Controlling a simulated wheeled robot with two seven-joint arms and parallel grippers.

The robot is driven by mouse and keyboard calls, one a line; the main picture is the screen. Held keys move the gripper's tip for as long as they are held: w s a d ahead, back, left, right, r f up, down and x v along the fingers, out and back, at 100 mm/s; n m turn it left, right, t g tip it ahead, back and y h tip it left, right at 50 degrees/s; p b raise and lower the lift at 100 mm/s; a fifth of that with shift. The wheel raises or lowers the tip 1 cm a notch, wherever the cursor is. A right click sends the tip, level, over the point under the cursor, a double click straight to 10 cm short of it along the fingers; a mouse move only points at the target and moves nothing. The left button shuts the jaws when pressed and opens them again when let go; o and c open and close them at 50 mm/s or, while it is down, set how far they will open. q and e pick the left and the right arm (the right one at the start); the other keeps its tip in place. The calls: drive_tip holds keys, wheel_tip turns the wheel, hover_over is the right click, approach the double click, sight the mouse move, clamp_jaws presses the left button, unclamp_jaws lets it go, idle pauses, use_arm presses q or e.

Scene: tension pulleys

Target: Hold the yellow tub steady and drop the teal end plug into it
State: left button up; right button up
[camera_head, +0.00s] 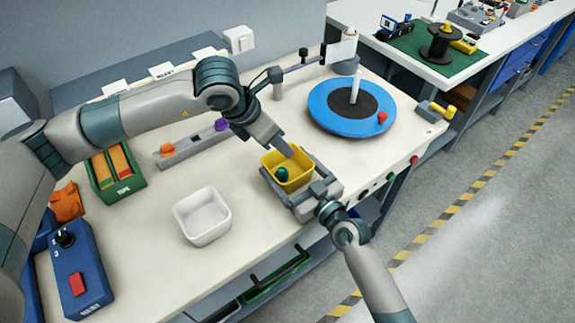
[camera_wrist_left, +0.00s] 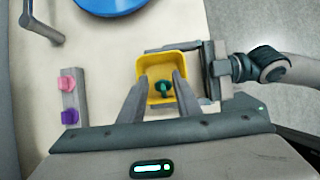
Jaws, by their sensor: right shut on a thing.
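The yellow tub (camera_head: 298,168) stands upright near the right front edge of the bench. The teal end plug (camera_head: 281,174) shows inside the tub's opening; it also shows in the left wrist view (camera_wrist_left: 163,88). My left gripper (camera_wrist_left: 160,78) is above the tub, its two fingers apart with clear gaps on both sides of the plug. In the head view, my left gripper (camera_head: 287,152) reaches over the tub's back rim. My right gripper (camera_head: 306,190) comes from the lower right and is shut on the tub at its side. Whether the plug touches the tub floor is hard to tell.
A white bin (camera_head: 203,215) stands left of the tub. A blue turntable (camera_head: 351,106) is behind and right. A green box (camera_head: 113,173), a blue control box (camera_head: 81,281) and a grey rack with orange and purple plugs (camera_head: 194,142) are at left.

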use_arm(q)
drive_tip(key=shift+r, duration=0.1)
drive_tip(key=v, duration=1.2)
idle(0.5)
use_arm(e)
drive_tip(key=o, duration=1)
drive_tip(key=v, duration=1.2)
